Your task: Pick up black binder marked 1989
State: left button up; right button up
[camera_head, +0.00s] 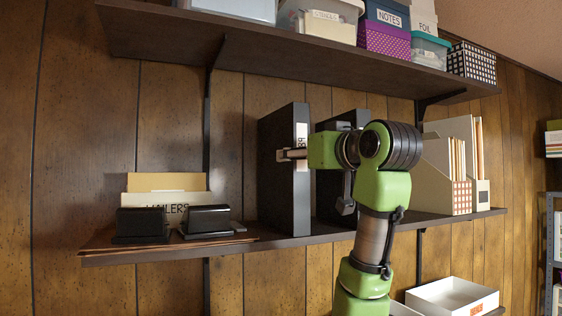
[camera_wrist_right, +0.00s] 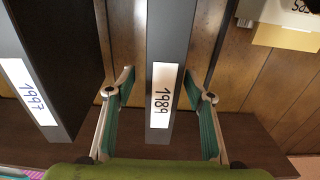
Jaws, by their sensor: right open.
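The black binder marked 1989 (camera_head: 301,197) stands upright on the middle shelf, its white label on the spine. In the right wrist view, the binder (camera_wrist_right: 171,40) lies between the two fingers of my right gripper (camera_wrist_right: 160,92). The fingers are spread, one on each side of the spine, with visible gaps to it. In the head view, my right gripper (camera_head: 292,155) reaches the upper part of the spine and partly covers the label. My left gripper is in neither view.
A second black binder, marked 1997 (camera_wrist_right: 30,95), stands close by, partly behind my arm in the head view. A mailers box (camera_head: 165,197) and two black items (camera_head: 175,222) sit left of the binders. White file holders (camera_head: 440,180) stand right. An upper shelf (camera_head: 300,55) overhangs.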

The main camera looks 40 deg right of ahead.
aim_at(280, 169)
jog(key=p+x, duration=0.4)
jog(key=x, duration=0.4)
jog(key=shift+a, duration=0.2)
jog(key=c, duration=1.4)
jog(key=shift+r, duration=0.1)
grip_shut()
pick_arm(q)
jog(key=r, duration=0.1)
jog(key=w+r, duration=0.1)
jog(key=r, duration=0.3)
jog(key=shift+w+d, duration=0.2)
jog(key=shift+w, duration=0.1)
